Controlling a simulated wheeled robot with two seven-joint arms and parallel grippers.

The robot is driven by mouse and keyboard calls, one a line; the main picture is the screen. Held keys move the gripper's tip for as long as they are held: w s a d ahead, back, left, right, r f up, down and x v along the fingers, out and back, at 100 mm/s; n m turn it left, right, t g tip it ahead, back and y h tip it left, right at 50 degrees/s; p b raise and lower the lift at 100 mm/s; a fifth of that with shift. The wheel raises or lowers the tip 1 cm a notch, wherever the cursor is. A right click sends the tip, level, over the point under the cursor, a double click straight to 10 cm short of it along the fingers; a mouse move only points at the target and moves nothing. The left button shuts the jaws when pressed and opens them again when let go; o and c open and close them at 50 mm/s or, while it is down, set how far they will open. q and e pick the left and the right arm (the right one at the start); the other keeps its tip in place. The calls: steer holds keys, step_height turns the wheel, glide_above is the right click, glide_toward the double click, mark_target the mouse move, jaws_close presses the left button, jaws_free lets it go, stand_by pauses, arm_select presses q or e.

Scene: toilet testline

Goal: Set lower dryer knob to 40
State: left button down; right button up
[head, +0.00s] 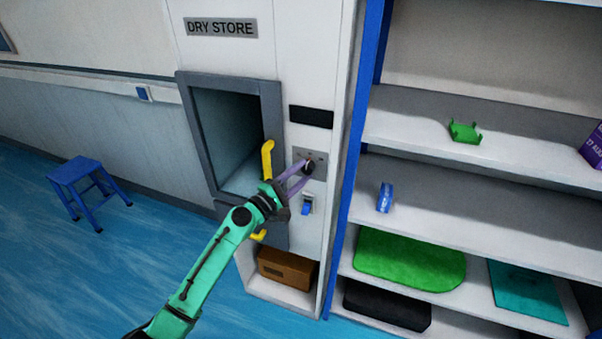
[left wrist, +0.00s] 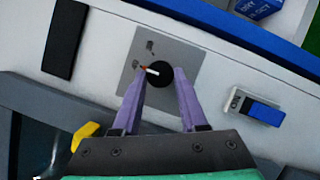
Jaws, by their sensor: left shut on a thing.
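The dryer knob is a round black knob (left wrist: 160,75) with an orange-and-white pointer, on a grey plate (left wrist: 183,50) in the left wrist view. In the head view the knob (head: 308,169) is partly hidden by my fingers. My left gripper (head: 300,176) has purple fingers, one on each side of the knob, shut on it. In the left wrist view the gripper (left wrist: 165,85) also shows, and the pointer lies toward the left finger. The markings on the plate are too small to read. My right gripper is not in view.
A blue switch (head: 307,207) is just below the knob plate. A yellow handle (head: 267,160) is beside the open dryer compartment (head: 225,140). White shelves (head: 500,205) stand to the right. A blue stool (head: 80,185) stands on the floor at left.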

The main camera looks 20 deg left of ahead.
arm_select(q)
steer(key=shift+f, duration=0.1)
steer(key=c, duration=0.5)
jaws_free()
steer(key=shift+o, duration=0.3)
steer(key=b+v, duration=0.6)
steer(key=v, duration=0.8)
steer(key=shift+s, duration=0.25)
steer(key=shift+a, duration=0.1)
